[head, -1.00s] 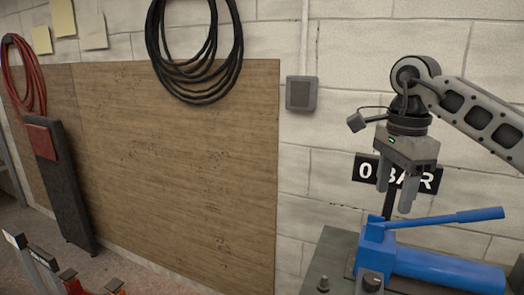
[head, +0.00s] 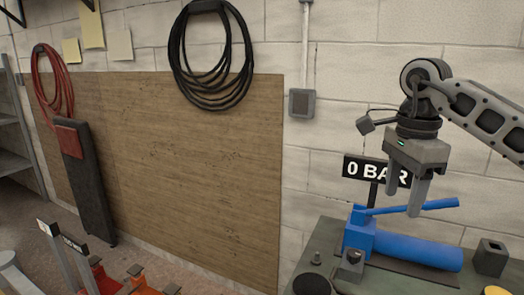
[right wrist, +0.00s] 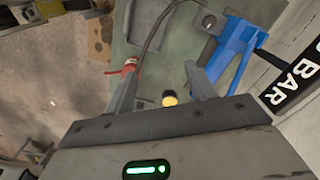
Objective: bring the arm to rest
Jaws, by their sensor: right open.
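My right gripper (head: 404,196) hangs fingers down in front of the "0 BAR" sign (head: 362,170), above the blue hand pump (head: 408,248) on the bench. Its two fingers are apart with nothing between them. In the right wrist view the open fingers of my right gripper (right wrist: 158,92) point down at the bench, with the blue pump (right wrist: 236,45) off to the upper right. My left gripper is not in the head view.
The bench top (head: 318,238) carries a grey block (head: 491,257) at its right. In the right wrist view a red fitting (right wrist: 128,68) on a dark hose lies near the left finger. A wooden board (head: 190,170) leans on the wall. Red and orange equipment (head: 148,275) stands at the lower left.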

